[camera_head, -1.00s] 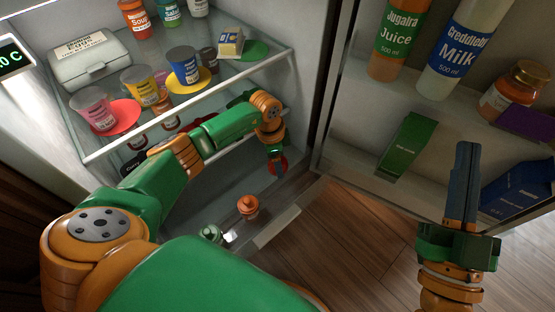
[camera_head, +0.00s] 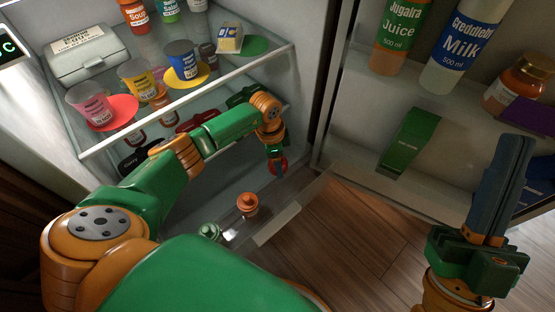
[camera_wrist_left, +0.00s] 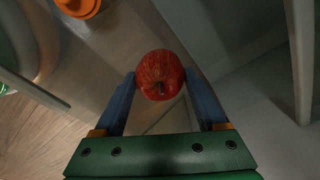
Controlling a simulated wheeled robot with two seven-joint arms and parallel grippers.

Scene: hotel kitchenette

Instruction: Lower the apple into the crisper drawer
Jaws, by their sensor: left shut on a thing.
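The red apple (camera_wrist_left: 160,75) sits between the two blue fingers of my left gripper (camera_wrist_left: 162,88), which is shut on it. In the head view the apple (camera_head: 281,166) shows as a small red patch below my left gripper (camera_head: 276,157). It is held low in the fridge, above the back right part of the crisper drawer. The clear crisper drawer (camera_head: 277,225) is pulled out at the bottom, its pale front strip over the wood floor. My right gripper (camera_head: 503,190) points up at the right, in front of the door; its fingers overlap from this side.
A small orange item (camera_head: 247,204) and a green item (camera_head: 209,232) show in the drawer area. The glass shelf (camera_head: 190,105) above holds cups and an egg box (camera_head: 85,55). The open door (camera_head: 345,165) carries juice (camera_head: 397,40), milk (camera_head: 460,50) and a green box (camera_head: 410,142).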

